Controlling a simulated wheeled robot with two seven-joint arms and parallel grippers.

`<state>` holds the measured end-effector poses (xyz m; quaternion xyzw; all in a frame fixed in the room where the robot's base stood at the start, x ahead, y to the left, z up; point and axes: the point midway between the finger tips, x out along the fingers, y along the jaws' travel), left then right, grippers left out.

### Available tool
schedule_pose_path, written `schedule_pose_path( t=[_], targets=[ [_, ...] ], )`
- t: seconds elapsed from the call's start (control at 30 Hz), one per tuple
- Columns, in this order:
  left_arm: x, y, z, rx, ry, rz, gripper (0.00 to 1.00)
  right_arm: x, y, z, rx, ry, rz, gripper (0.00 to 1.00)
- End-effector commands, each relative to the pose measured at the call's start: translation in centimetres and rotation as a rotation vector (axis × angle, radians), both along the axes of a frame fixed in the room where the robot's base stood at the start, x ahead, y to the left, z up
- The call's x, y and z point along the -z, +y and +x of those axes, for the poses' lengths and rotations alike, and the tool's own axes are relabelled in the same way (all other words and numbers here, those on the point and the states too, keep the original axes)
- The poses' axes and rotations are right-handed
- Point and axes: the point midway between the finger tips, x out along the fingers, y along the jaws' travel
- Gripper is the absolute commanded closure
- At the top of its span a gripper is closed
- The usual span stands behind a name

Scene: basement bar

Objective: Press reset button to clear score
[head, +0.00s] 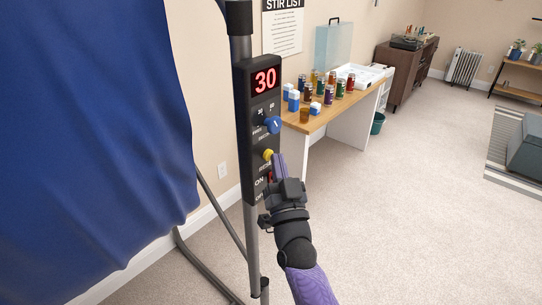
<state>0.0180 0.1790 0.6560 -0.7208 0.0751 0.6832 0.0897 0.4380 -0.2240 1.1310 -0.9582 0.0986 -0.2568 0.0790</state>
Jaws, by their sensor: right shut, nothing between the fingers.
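A tall black control box (258,128) is fixed to a grey upright pole. Its red display (265,80) reads 30. Lower still is a label reading ON, with a red part partly hidden by my gripper. My right gripper (277,160) is shut and empty, its fingertips close beside the yellow button on the right. I cannot tell whether they touch it. The label under the button is partly hidden. My left gripper is not in view.
A blue cloth (90,140) hangs left of the pole, with grey frame legs (205,265) on the floor. A wooden-topped table (345,107) with several cans stands behind the box. The carpet (430,220) to the right is clear.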

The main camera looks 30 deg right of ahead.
Motion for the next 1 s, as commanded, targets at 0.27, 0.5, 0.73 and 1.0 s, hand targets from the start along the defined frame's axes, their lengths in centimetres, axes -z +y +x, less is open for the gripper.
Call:
schedule_pose_path(
  t=[0.27,0.5,0.73,1.0],
  targets=[
    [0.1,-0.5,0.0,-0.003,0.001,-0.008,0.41,0.0,0.1,0.2,0.0,0.001,0.0,1.0],
    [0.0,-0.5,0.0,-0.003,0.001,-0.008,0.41,0.0,0.1,0.1,0.0,0.001,0.0,1.0],
    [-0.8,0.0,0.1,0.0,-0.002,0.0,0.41,-0.1,-0.4,-0.9,0.0,0.002,-0.001,1.0],
    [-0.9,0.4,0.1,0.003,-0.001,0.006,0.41,0.0,-0.5,-1.3,0.0,0.0,0.0,1.0]
  ],
)
